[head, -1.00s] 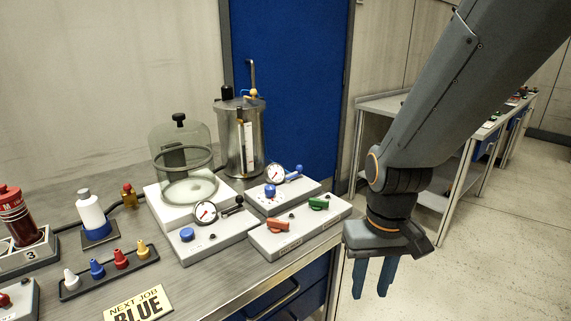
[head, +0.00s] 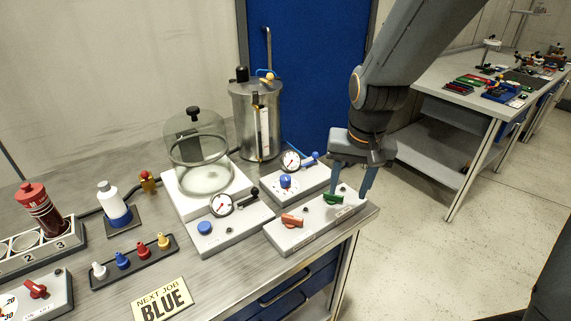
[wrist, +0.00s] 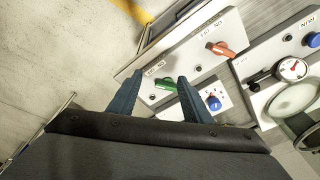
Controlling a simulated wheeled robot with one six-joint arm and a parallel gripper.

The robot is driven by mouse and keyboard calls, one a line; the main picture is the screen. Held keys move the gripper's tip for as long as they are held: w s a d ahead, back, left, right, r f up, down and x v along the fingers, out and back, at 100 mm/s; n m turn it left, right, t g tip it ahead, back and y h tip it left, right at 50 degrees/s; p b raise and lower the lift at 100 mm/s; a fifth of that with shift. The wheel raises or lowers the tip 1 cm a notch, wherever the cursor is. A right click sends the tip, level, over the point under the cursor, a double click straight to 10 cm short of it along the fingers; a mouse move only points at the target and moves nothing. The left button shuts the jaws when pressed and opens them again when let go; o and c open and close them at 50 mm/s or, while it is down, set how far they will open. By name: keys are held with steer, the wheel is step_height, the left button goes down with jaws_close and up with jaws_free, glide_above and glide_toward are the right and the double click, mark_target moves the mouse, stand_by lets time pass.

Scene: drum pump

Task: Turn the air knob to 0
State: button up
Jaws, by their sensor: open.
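A blue knob with a pale dial (head: 286,181) sits on the rear white box (head: 303,188), beside a round gauge and a blue lever. It shows in the wrist view (wrist: 213,103), just right of my fingers. Another blue knob (head: 204,228) is on the left gauge box. The dial marks are too small to read, and I cannot tell which knob is marked air. My gripper (head: 349,196) is open and empty, pointing down at the right end of the front box, near the green knob (head: 332,198). In the wrist view that knob (wrist: 165,85) lies between the fingers.
An orange knob (head: 292,220) is on the front box (head: 300,237). A glass bell jar (head: 196,150) and a metal tank (head: 256,120) stand behind. Bottles and coloured plugs are at the left. The bench edge and open floor are to the right.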

steer(key=w+a+m, duration=0.4)
steer(key=w+a, duration=0.3)
steer(key=w, duration=0.1)
steer(key=r+m+g, duration=0.1)
steer(key=m+g, duration=0.1)
steer(key=m, duration=0.1)
glide_above(285, 177)
steer(key=shift+s+d, duration=0.15)
steer(key=shift+s, duration=0.05)
steer(key=shift+w+f+p, duration=0.1)
steer(key=shift+f+p, duration=0.75)
steer(key=shift+f, duration=2.95)
steer(key=c, duration=1.1)
steer(key=shift+o, duration=0.2)
